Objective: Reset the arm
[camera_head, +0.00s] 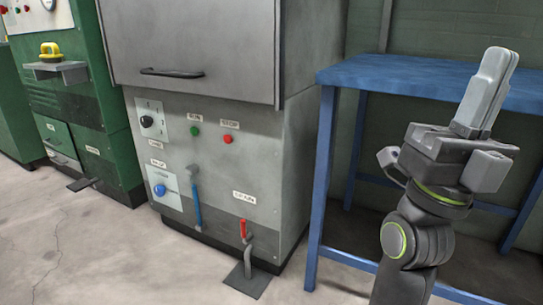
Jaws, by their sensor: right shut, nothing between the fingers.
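My right gripper (492,90) is raised at the right of the head view, pointing up, with its light grey fingers together and nothing between them. It stands in front of the blue table (400,82) and overlaps part of its top in the picture. My right arm comes up from the bottom edge below it. My left gripper is not in the head view.
A grey machine (225,60) stands at the centre, with a red-handled drain lever (243,229), a blue-handled lever (196,203) and several knobs and buttons. A green machine (98,95) with a yellow item (50,50) stands left. Bare floor (95,250) is clear at lower left.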

